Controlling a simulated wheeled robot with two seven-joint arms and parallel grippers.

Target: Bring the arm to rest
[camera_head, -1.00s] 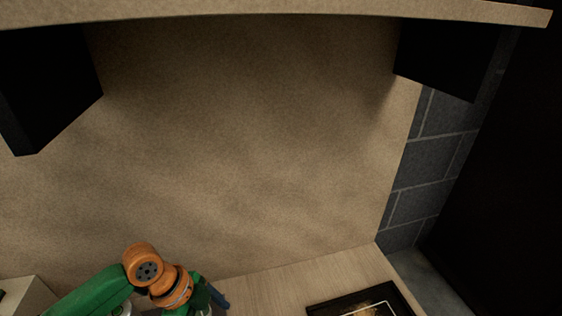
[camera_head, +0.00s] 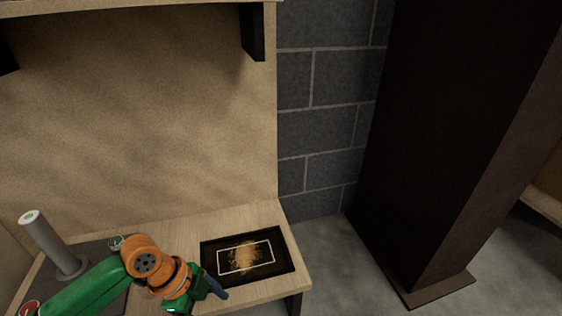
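My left arm comes in from the lower left, green with an orange joint, over the wooden workbench (camera_head: 268,217). My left gripper (camera_head: 214,289) is small and dark at the arm's end, just left of the black tray's lower left corner. Its fingers are too small to tell open from shut, and nothing can be made out in it. My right arm and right gripper are not in view.
A black tray (camera_head: 290,268) with a white-outlined, tan-brown patch lies on the bench. A grey cylinder (camera_head: 52,245) stands on a dark mat (camera_head: 95,252) at left. A dark brown column (camera_head: 440,140) stands at right. Grey floor (camera_head: 335,260) between bench and column is clear.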

